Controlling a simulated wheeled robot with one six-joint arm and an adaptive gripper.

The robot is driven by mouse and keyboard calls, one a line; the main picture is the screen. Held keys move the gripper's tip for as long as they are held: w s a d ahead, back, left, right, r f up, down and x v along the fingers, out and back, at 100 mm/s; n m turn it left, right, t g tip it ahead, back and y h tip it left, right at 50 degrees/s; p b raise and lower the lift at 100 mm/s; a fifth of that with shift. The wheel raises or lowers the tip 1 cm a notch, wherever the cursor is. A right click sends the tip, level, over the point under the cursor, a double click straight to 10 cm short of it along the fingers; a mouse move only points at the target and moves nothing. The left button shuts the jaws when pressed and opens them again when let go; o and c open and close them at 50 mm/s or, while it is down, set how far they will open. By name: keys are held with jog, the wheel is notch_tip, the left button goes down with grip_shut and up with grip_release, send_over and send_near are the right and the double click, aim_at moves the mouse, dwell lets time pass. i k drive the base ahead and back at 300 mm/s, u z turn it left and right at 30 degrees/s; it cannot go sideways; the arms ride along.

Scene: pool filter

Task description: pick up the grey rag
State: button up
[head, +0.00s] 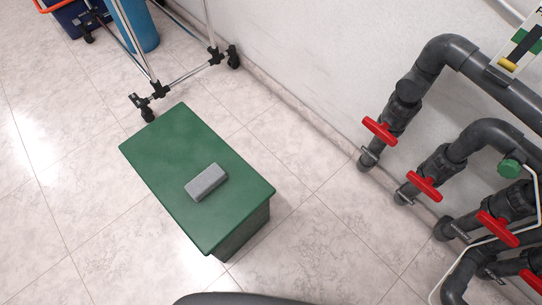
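The grey rag (206,182) is a small, folded, block-like piece. It lies on the top of a green box (160,147), right of the middle of that top and towards its near end. Nothing covers it and nothing touches it from above. My gripper does not show in the head view.
Grey pipes with red valve handles (424,186) run along the wall at the right. A wheeled metal frame (187,74) stands behind the box, with a blue cylinder (136,25) at the upper left. The tiled floor (60,200) left of the box is clear.

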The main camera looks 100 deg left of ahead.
aim_at(198, 188)
jog(key=u, duration=0.4)
jog(key=k, duration=1.85)
jog(key=u, duration=0.4)
